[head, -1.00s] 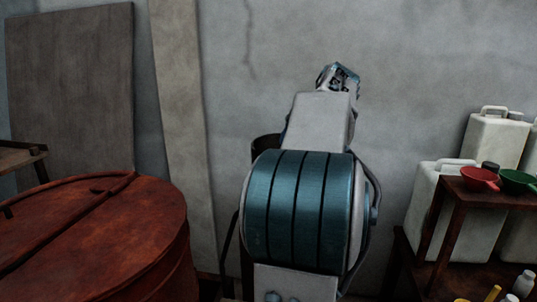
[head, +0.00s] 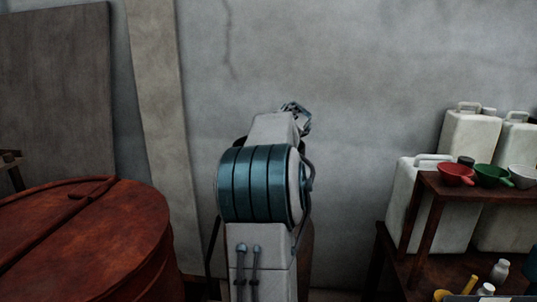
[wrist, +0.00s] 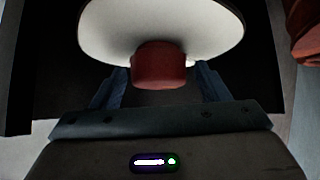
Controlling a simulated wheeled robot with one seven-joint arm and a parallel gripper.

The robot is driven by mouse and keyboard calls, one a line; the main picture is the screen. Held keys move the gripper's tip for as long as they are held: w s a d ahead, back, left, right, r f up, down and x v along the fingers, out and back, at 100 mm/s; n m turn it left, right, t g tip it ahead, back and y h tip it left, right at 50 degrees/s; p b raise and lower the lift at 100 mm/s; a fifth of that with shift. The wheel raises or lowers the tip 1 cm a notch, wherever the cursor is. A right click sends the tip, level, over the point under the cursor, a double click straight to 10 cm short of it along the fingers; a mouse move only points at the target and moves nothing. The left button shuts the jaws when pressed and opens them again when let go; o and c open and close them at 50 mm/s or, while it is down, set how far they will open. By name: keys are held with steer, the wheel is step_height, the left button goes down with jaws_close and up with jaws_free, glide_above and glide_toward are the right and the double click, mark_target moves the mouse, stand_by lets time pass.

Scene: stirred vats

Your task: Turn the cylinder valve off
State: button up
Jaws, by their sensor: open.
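In the wrist view a red knob (wrist: 160,66) sits in front of a rounded white body (wrist: 103,29), which looks like the cylinder with its valve. My gripper (wrist: 160,78) is open, with one dark finger on each side of the knob. Gaps show between the fingers and the knob, and I see no contact. In the head view my own arm hides the cylinder and valve. The fingers cannot be made out there.
A rusty red vat (head: 120,245) stands left of my arm. A brown shelf (head: 413,205) at the right holds white jerrycans (head: 470,140), a red bowl (head: 455,173), a green bowl (head: 490,175) and bottles. A grey wall (head: 350,90) stands behind.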

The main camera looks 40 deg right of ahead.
steer(key=c, duration=1)
